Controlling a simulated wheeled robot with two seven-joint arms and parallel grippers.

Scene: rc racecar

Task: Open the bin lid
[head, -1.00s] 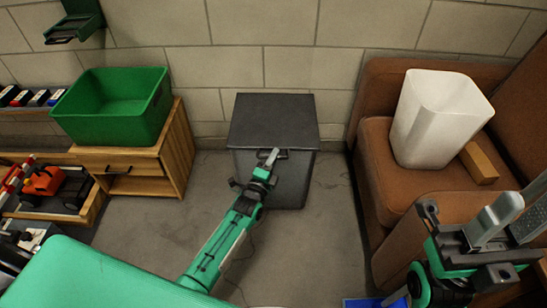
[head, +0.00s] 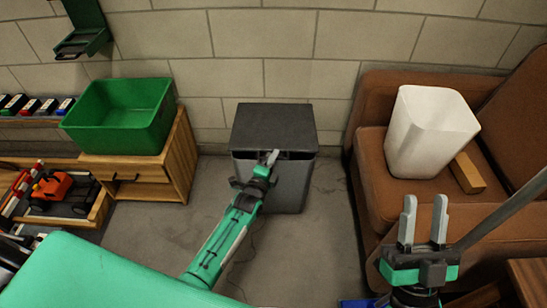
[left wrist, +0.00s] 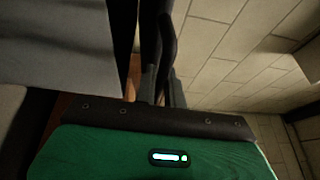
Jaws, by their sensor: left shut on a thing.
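The bin is a dark grey box (head: 285,188) standing on the floor by the back wall, with a flat black lid (head: 275,125) on top. The lid lies nearly level, and a narrow dark gap shows under its front edge. My left gripper (head: 271,158) is at the middle of that front edge, shut on the lid. Its own arm hides part of the bin's front. In the left wrist view dark parts are close together at the fingers, so the exact contact is unclear. My right gripper (head: 423,220) is open and empty at the lower right, well away from the bin.
A green tub (head: 120,118) sits on a wooden cabinet (head: 170,175) to the left. A brown couch (head: 385,120) at the right holds a white bin (head: 430,130) and a wooden block (head: 467,173). Bare floor (head: 310,250) lies around the grey bin.

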